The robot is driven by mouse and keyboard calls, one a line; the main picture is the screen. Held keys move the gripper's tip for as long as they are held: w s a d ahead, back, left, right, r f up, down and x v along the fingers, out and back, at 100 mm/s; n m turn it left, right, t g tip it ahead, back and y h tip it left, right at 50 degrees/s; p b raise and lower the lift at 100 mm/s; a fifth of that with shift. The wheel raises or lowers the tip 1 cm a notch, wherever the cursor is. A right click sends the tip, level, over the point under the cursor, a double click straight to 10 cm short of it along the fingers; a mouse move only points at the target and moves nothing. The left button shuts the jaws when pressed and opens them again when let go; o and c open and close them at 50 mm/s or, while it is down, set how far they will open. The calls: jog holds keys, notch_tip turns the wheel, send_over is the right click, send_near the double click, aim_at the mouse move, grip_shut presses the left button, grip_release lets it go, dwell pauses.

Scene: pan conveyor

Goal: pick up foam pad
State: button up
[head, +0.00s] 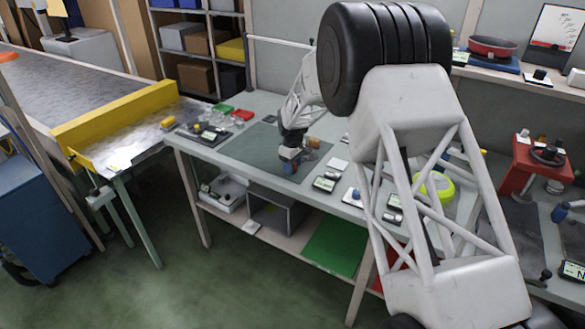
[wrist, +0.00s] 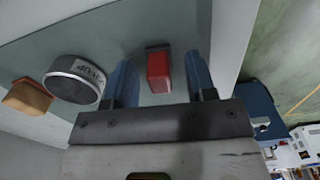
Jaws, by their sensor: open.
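My gripper (head: 290,160) is low over the dark mat (head: 262,155) on the workbench in the head view. In the wrist view its two blue fingers (wrist: 161,78) are apart, with nothing clamped between them. An orange-brown block (wrist: 27,97) is farther left.
Small instruments (head: 326,181) stand along the bench's front edge, right of the mat. Red and green trays (head: 242,115) are at the back left. A yellow-green round object (head: 435,186) is to the right, partly behind my arm. The mat's left part is clear.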

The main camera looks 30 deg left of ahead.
jog(key=shift+f, duration=0.15)
dwell(0.4)
grip_shut()
dwell(0.4)
jog(key=shift+r, duration=1.55)
jog(key=shift+s+d+r, duration=0.2)
jog(key=shift+r, duration=0.05)
jog(key=s+d+r, duration=0.1)
jog(key=s+d, duration=0.9)
jog(key=s, duration=0.1)
jog(key=shift+s+d+r, duration=0.15)
jog(key=shift+s+r, duration=0.05)
jog(key=shift+s, duration=0.05)
